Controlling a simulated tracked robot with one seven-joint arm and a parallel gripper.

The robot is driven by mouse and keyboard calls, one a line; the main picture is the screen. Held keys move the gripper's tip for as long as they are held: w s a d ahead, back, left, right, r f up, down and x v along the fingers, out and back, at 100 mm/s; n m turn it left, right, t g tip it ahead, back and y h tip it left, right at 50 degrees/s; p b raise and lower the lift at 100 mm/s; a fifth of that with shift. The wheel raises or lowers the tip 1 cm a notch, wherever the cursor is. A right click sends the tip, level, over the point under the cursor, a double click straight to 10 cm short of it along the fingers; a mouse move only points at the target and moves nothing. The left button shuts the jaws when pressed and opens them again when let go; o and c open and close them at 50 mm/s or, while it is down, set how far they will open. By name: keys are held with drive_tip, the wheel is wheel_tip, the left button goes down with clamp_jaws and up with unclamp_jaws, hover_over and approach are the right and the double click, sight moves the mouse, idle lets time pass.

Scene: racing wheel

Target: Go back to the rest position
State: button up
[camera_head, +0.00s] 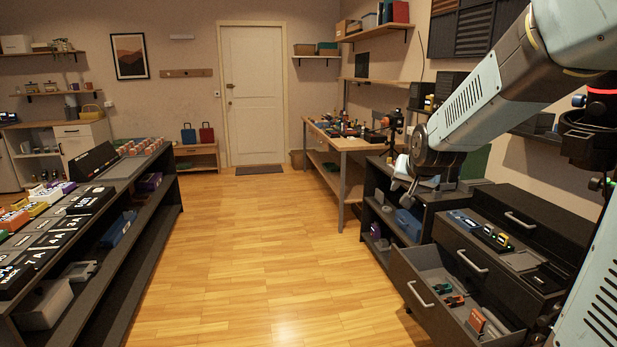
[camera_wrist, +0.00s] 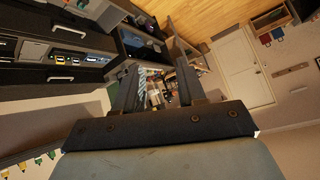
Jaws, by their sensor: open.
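My arm reaches in from the upper right in the head view. My gripper (camera_head: 404,183) hangs at its end, in front of the dark low shelf unit (camera_head: 378,212), and is seen small there. In the wrist view my gripper (camera_wrist: 160,88) shows two dark fingers set apart, with nothing held between them; the cluttered wooden workbench lies behind the gap. No racing wheel can be made out clearly in either view.
An open drawer (camera_head: 422,258) with small tools juts out at the lower right, below a dark cabinet (camera_head: 520,215). The wooden workbench (camera_head: 335,143) stands behind. A long dark shelf (camera_head: 110,235) runs along the left. The wooden floor (camera_head: 255,250) between is clear, up to the white door (camera_head: 253,95).

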drive_tip(key=s+r+n+g, duration=0.3)
drive_tip(key=s, duration=2.5)
drive_tip(key=shift+s+a+n+g, duration=0.2)
drive_tip(key=shift+a+n+g, duration=0.1)
